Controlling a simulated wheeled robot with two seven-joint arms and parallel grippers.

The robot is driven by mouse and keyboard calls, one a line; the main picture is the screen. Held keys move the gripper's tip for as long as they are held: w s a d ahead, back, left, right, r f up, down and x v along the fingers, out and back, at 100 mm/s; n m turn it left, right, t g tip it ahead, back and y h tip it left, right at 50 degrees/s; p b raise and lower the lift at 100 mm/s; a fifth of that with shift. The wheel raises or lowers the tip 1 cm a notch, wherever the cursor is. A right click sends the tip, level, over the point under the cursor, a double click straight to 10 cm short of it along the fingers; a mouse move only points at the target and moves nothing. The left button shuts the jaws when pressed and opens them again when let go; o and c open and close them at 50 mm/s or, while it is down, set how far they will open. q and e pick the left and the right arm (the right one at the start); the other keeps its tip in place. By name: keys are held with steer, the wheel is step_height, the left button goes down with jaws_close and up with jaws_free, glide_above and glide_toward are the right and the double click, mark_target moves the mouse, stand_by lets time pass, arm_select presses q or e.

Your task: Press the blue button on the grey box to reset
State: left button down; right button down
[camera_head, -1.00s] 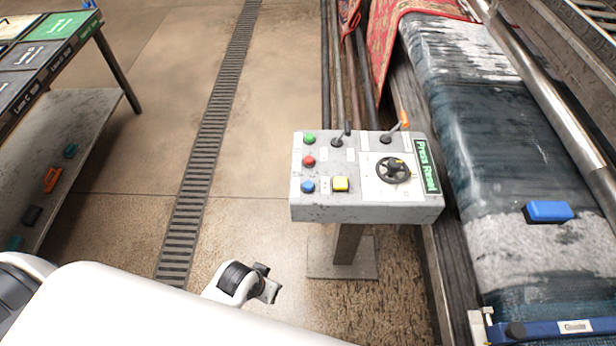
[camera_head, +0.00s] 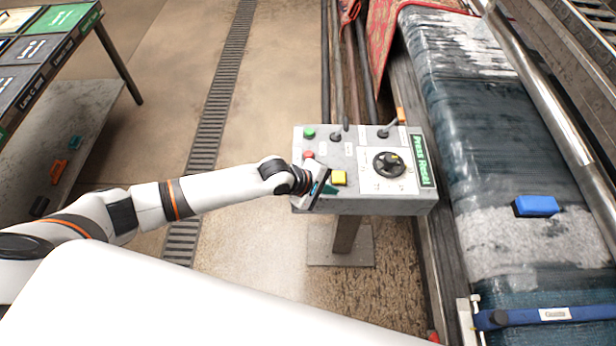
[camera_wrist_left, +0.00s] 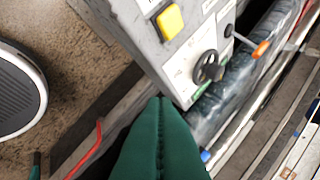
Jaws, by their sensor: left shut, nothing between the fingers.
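The grey box (camera_head: 365,206) stands on a post, its sloped top carrying a green button (camera_head: 309,133), a red button (camera_head: 308,155), a yellow button (camera_head: 338,177), levers and a black dial (camera_head: 389,164). My left gripper (camera_head: 322,188) is over the box's lower left corner and hides the blue button in the head view. Its green fingers (camera_wrist_left: 160,140) are shut and empty in the left wrist view, beside the box with the yellow button (camera_wrist_left: 170,20) and dial (camera_wrist_left: 208,68). The blue button does not show there. Contact cannot be told. My right gripper is out of view.
A wet dark rug (camera_head: 465,130) on a machine bed lies right of the box, with a blue block (camera_head: 535,206) on it. A table (camera_head: 62,55) with labelled panels stands at the left. A floor drain grate (camera_head: 213,110) runs between; the floor around it is clear.

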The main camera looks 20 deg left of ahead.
arm_select(q)
steer(key=w+a+r+n+t+y, duration=0.1)
steer(key=w+a+n, duration=0.5)
steer(key=w+a, duration=0.2)
steer(key=shift+a+t, duration=0.3)
steer(key=shift+a, duration=0.4)
steer(key=shift+f, duration=0.1)
step_height(320, 180, down, 7)
steer(key=b, duration=0.7)
steer(key=shift+b, duration=0.3)
steer(key=shift+f+b, duration=0.45)
steer(key=shift+f, duration=0.35)
steer(key=shift+f, duration=0.15)
